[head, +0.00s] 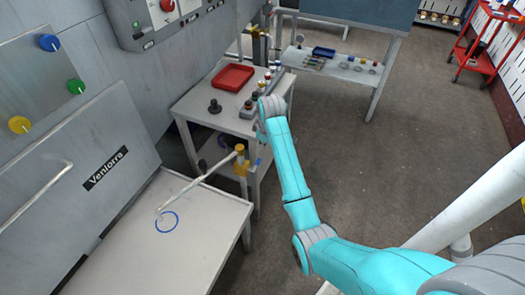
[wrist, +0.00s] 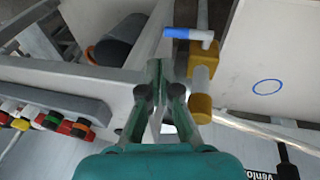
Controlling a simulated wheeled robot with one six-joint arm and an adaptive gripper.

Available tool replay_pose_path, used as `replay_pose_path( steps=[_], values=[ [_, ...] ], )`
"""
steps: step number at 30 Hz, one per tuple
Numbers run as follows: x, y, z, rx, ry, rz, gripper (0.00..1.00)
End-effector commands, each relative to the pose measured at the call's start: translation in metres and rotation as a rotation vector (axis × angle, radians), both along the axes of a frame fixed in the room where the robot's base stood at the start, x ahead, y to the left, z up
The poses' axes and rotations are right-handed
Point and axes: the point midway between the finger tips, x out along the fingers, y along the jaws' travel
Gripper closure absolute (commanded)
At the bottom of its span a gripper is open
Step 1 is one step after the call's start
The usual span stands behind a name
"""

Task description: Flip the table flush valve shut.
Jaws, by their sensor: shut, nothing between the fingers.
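The flush valve is a yellow fitting (wrist: 204,56) on a grey upright pipe, with a blue-sleeved lever (wrist: 186,33) sticking out sideways, crosswise to the pipe. In the head view the yellow fitting (head: 241,168) stands at the table's far right corner, with a bit of blue (head: 258,161) beside it. A pale spout runs from its yellow top elbow over the table (head: 205,215). My gripper (wrist: 165,75) is shut and empty, to the left of the valve in the wrist view, apart from the lever as far as I can tell. In the head view my wrist hides the fingers.
A blue ring (head: 167,222) marks the table below the spout. Behind stands a bench with a red tray (head: 233,77), a dark knob (head: 215,106) and several coloured buttons. A grey panel with the Venlorra label (head: 105,168) rises at left. Open floor lies right.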

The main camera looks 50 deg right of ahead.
Motion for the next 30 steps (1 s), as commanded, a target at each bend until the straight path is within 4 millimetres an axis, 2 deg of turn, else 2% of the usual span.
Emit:
replay_pose_path(
  steps=[3,9,30],
  values=[
    [-0.003,-0.002,0.02,-0.001,-0.003,0.0,1.0],
    [-0.007,-0.003,0.038,-0.001,-0.001,0.0,1.0],
    [-0.008,-0.003,0.041,0.0,0.0,0.0,1.0]
  ],
)
